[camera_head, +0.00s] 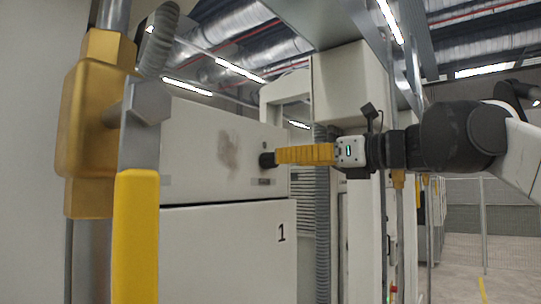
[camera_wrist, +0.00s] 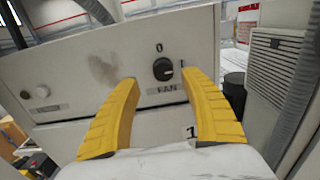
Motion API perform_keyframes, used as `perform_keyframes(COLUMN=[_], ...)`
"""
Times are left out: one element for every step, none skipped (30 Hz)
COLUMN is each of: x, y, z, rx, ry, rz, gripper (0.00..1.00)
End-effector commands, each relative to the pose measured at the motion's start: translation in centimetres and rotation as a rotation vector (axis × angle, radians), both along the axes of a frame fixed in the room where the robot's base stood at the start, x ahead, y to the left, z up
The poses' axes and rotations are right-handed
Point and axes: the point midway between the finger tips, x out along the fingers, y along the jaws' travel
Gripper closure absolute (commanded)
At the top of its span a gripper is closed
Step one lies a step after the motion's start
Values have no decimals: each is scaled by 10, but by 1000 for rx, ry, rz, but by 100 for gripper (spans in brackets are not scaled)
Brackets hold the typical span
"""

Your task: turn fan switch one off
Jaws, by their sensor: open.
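The fan switch (camera_wrist: 163,69) is a round black knob on the upper white panel, above a FAN label, in the wrist view. A 0 is printed above it and an I to its right; its pale mark seems to point right, towards the I. The switch also shows in the head view (camera_head: 266,160), just left of my fingertips. My gripper (camera_head: 277,156) has yellow fingers and points at the panel. In the wrist view my gripper (camera_wrist: 160,76) is open, with one finger on each side of the knob. Contact with the knob cannot be told.
A lower white panel (camera_head: 230,250) bears the number 1. A grey ribbed hose (camera_head: 322,220) and a vented box (camera_wrist: 273,65) stand to the right. A gold fitting and a yellow post (camera_head: 136,235) stand at the left.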

Motion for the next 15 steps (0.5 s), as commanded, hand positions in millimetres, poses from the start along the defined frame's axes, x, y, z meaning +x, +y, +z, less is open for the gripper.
perform_keyframes(x=[6, 10, 15, 18, 21, 25, 28, 30, 32, 34, 35, 36, 37, 37, 38], y=[10, 15, 21, 25, 29, 34, 36, 40, 43, 44, 46, 47, 48, 49, 49], z=[2, 2, 1, 1, 1, 1, 1, 1, 1, 1, 1, 0, 0, 0, 0], rx=[0, -1, -1, -1, -1, -1, -2, -2, -2, -2, -2, -2, -2, -2, -2], ry=[0, -1, 0, 0, 0, 0, -1, -1, -1, -1, -1, -1, -1, -1, -1], rz=[5, 4, 4, 3, 4, 3, 2, 2, 3, 2, 1, 0, 0, 0, 0], gripper=[47, 47, 47, 47, 47, 47, 47, 47, 47, 47, 47, 47, 47, 47, 47])
